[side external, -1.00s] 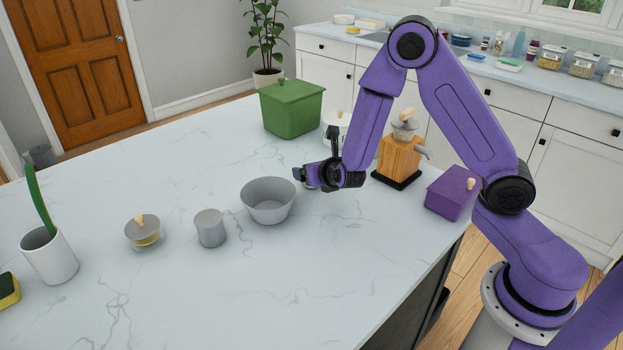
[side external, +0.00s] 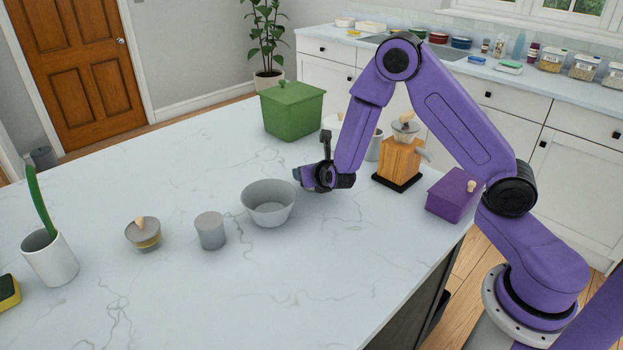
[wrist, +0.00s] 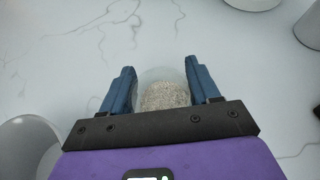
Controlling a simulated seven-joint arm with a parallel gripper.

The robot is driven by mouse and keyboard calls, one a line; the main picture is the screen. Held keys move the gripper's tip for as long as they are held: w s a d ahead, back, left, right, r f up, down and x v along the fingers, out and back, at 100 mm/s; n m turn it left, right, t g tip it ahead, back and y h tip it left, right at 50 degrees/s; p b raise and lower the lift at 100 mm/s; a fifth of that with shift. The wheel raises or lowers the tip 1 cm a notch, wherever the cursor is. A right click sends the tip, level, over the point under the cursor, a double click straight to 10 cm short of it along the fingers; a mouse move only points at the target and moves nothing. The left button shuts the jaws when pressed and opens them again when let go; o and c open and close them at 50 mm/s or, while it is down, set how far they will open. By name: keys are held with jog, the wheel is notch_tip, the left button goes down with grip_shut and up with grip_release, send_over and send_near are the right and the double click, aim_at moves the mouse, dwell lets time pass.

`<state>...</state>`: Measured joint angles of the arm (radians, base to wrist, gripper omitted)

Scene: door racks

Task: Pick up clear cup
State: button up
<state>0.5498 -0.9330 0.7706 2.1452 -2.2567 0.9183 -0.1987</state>
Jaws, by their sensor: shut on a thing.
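The clear cup (wrist: 163,78) shows in the wrist view between the two blue fingers of my gripper (wrist: 160,68). It is see-through, with pale grainy contents at its bottom. The fingers are closed against its sides. In the side view my gripper (side external: 302,176) is low over the marble counter, just behind and right of the grey bowl. The cup cannot be made out there, hidden by the gripper. Whether the cup touches the counter is unclear.
The grey bowl (side external: 268,208) is close in front of my gripper. A green box (side external: 292,112) stands behind, and a wooden grinder (side external: 397,160) and purple box (side external: 452,195) are to the right. A grey canister (side external: 210,231) is left.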

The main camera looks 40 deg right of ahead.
jog(key=shift+r, duration=0.1)
jog(key=shift+r, duration=0.5)
notch_tip(320, 180, up, 2)
jog(key=shift+r, duration=0.1)
jog(key=s+r, duration=0.9)
jog(key=s, duration=0.5)
jog(key=shift+a+r, duration=0.25)
jog(key=shift+r, duration=0.05)
